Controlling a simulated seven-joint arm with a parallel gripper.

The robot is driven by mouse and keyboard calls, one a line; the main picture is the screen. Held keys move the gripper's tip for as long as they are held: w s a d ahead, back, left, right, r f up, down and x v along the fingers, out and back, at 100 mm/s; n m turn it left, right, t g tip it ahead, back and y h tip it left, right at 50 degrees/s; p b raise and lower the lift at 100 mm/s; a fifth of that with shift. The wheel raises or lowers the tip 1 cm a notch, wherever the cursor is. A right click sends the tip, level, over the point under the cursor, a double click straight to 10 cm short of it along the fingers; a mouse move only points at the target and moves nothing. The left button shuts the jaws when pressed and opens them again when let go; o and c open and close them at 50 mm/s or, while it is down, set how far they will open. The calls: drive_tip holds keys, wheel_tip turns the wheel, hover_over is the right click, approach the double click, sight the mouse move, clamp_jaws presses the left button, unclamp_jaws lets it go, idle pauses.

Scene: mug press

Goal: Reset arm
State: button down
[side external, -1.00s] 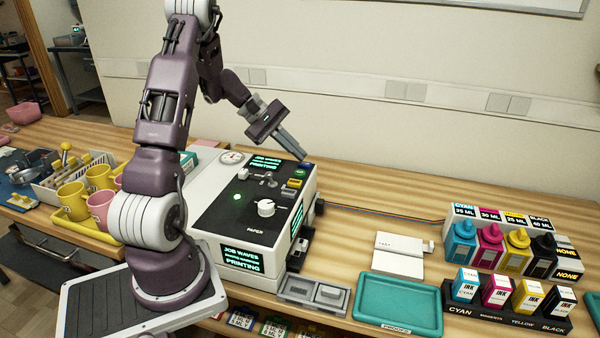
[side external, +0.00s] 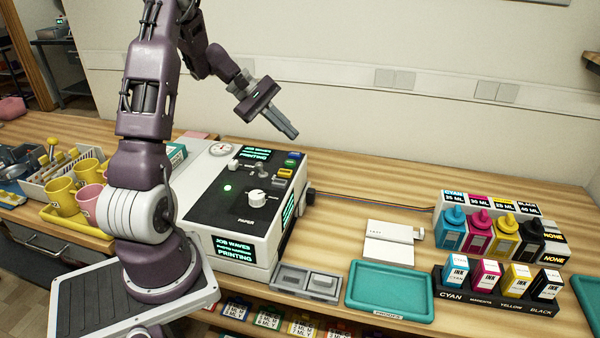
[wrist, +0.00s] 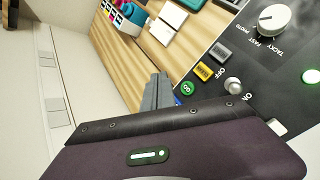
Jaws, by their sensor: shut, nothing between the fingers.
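My gripper (side external: 290,131) is shut and empty. It hangs in the air above the back right corner of the printing machine (side external: 208,212), with its fingers pointing down and to the right. In the wrist view, the shut fingers of my gripper (wrist: 157,92) show beside the machine's control panel (wrist: 240,60). The panel has a white knob, a green lit button and small coloured buttons. The machine's screens read "JOB WAVES" and "PRINTING". My gripper touches nothing that I can see.
A teal tray (side external: 352,300), a grey two-part holder (side external: 306,283) and white blocks (side external: 388,252) lie right of the machine. Ink bottles (side external: 478,232) and ink boxes (side external: 486,279) stand further right. Mugs (side external: 62,197) sit on a yellow tray at left. The back wall is close behind.

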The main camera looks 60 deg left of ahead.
drive_tip(key=s+d+r+m+g, duration=0.15)
drive_tip(key=d+r+m, duration=0.4)
drive_tip(key=d, duration=0.65)
drive_tip(key=s+d+r+m+g+y, duration=0.25)
drive_tip(key=s+d+r+m, duration=0.25)
drive_tip(key=s+d+m, duration=0.5)
drive_tip(key=s+d+m+t+y, duration=0.2)
drive_tip(key=s+d+m+y, duration=0.1)
drive_tip(key=s, duration=0.6)
drive_tip(key=shift+d+f+t, duration=0.35)
drive_tip(key=shift+d+t, duration=0.05)
drive_tip(key=shift+d, duration=0.3)
drive_tip(key=shift+y, duration=0.25)
idle(1.0)
